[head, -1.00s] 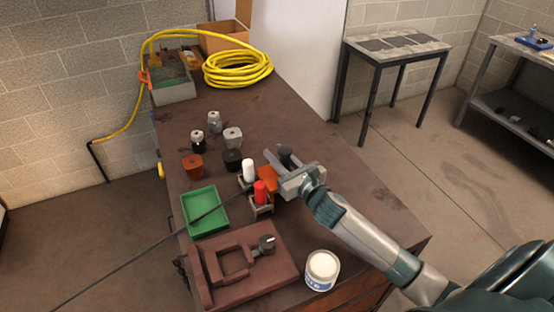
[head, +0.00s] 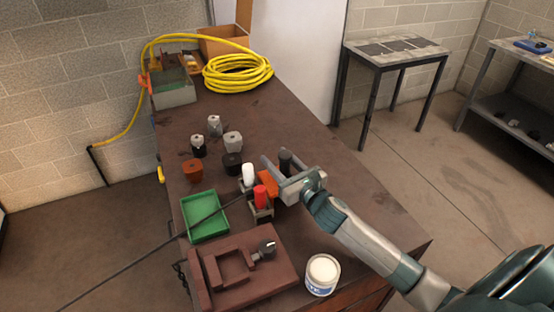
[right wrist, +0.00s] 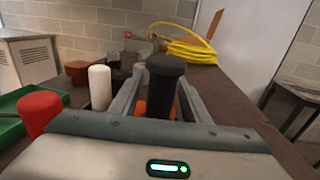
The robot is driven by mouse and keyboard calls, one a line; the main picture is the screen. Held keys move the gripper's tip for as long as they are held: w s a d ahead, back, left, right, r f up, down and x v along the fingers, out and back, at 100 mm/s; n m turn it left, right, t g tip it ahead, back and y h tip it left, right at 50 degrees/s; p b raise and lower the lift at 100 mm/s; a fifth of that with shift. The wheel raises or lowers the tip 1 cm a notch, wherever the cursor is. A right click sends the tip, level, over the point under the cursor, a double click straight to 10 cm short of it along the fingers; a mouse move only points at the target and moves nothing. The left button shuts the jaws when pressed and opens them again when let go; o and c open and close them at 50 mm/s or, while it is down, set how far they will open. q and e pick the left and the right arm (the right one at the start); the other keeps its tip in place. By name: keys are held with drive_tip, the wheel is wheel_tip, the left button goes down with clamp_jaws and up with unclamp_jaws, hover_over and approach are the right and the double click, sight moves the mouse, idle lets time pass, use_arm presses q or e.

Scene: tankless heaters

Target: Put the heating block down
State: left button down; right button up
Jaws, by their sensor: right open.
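My right gripper (head: 281,161) is open over the right side of the workbench, its fingers on either side of a black cylinder (head: 285,162). The cylinder stands upright between the fingers in the right wrist view (right wrist: 166,85), with a gap visible on each side. An orange block (head: 267,184) lies low beside the gripper and shows partly behind the cylinder in the wrist view. I cannot tell for sure which piece is the heating block. White (head: 248,172) and red (head: 260,196) cylinders stand in grey holders to the left. My left gripper is out of view.
A green tray (head: 190,208), a brown vise-like fixture (head: 222,291) and a white-topped can (head: 322,270) lie nearer. A coiled yellow hose (head: 238,73) lies at the back. The bench's right side is clear.

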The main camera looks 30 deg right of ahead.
sight(288, 170)
drive_tip(key=s+b, duration=0.1)
drive_tip(key=s, duration=0.2)
drive_tip(key=s+b, duration=0.1)
drive_tip(key=s, duration=0.3)
drive_tip(key=s+d+b, duration=0.1)
drive_tip(key=s, duration=0.2)
drive_tip(key=shift+s, duration=0.8)
drive_tip(key=shift+o, duration=1)
drive_tip(key=shift+d, duration=0.1)
